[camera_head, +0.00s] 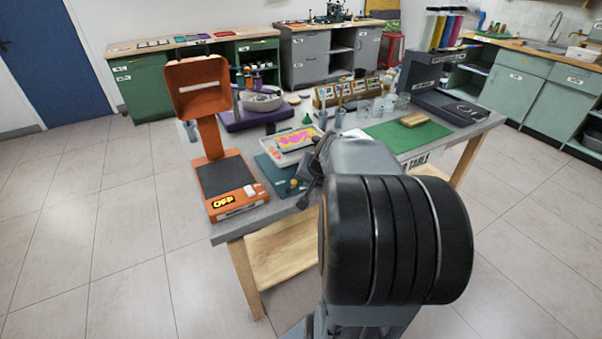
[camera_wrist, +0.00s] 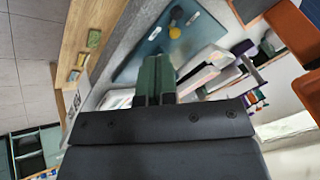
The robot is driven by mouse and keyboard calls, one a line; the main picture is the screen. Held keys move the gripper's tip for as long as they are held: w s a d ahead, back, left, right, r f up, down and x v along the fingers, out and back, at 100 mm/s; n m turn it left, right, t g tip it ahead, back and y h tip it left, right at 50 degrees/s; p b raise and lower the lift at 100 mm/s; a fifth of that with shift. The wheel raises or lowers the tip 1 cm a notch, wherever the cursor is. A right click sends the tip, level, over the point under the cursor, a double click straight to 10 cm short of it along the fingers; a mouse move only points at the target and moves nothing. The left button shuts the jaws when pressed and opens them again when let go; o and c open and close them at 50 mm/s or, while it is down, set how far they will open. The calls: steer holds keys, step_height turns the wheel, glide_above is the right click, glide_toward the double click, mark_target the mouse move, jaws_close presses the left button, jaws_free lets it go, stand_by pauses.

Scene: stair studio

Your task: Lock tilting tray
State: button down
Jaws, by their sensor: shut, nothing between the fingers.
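A pale tray (camera_head: 291,157) with a pink and yellow sheet in it sits on the table behind a teal base (camera_head: 276,178). I cannot tell for sure which part tilts or whether it is locked. In the wrist view, the teal panel (camera_wrist: 150,58) carries a yellow knob (camera_wrist: 174,32) and a dark round part beside it. My gripper (camera_wrist: 154,78) is shut and empty, its fingers pointing toward the teal panel. In the head view, my gripper (camera_head: 314,178) is close to the right side of the teal base, and my arm hides part of it. I cannot tell whether they touch.
An orange device (camera_head: 232,170) with a raised hood and an "OFF" label stands at the left table corner. A green mat (camera_head: 408,134) lies right of the arm, with a dark press-like machine (camera_head: 440,85) behind. Glass jars and a wooden rack (camera_head: 345,92) stand at the back.

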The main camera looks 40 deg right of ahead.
steer(key=shift+m+h, duration=0.3)
steer(key=shift+m, duration=0.5)
steer(key=d, duration=0.2)
steer(key=d+r, duration=0.1)
steer(key=d, duration=0.1)
steer(key=shift+s+d, duration=0.15)
steer(key=shift+d, duration=0.1)
steer(key=shift+f, duration=0.15)
steer(key=x, duration=0.9)
steer(key=shift+w+b, duration=0.25)
steer(key=shift+b, duration=0.1)
steer(key=w, duration=0.1)
steer(key=w+a+p, duration=0.1)
steer(key=shift+w+a+f, duration=0.1)
steer(key=shift+w+f, duration=0.2)
steer(key=shift+f, duration=0.1)
steer(key=shift+w+a+f, duration=0.25)
steer(key=shift+w+a, duration=0.05)
steer(key=shift+w, duration=0.35)
